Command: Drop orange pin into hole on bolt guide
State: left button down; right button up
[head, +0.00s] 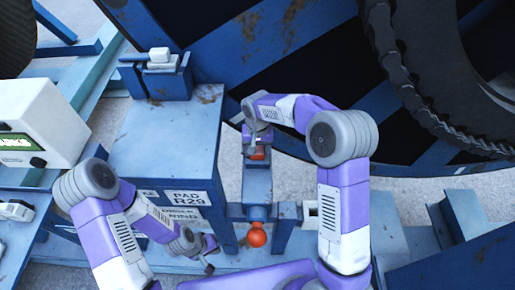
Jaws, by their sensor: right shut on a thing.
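My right gripper (256,140) reaches over the blue reel stand. It is shut on a small orange piece, which looks like the orange pin (258,153), and mostly hides it. The pin is just above or at the top of a narrow blue upright bracket (257,182), likely the bolt guide. I cannot tell whether the pin is in a hole, as the gripper covers that spot. An orange ball knob (256,236) sticks out lower on the same frame below an orange collar. My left gripper (209,262) hangs low at the left; its fingers are too small to read.
A blue cabinet (165,140) with labels stands left of the bracket, with white blocks (162,58) in a holder on top. A white box (40,120) is at the far left. The large blue reel (250,50) fills the back. Blue frame beams lie at the right.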

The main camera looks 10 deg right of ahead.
jog(key=o, duration=1.5)
notch_tip(320, 180, up, 8)
jog(key=shift+f, duration=0.15)
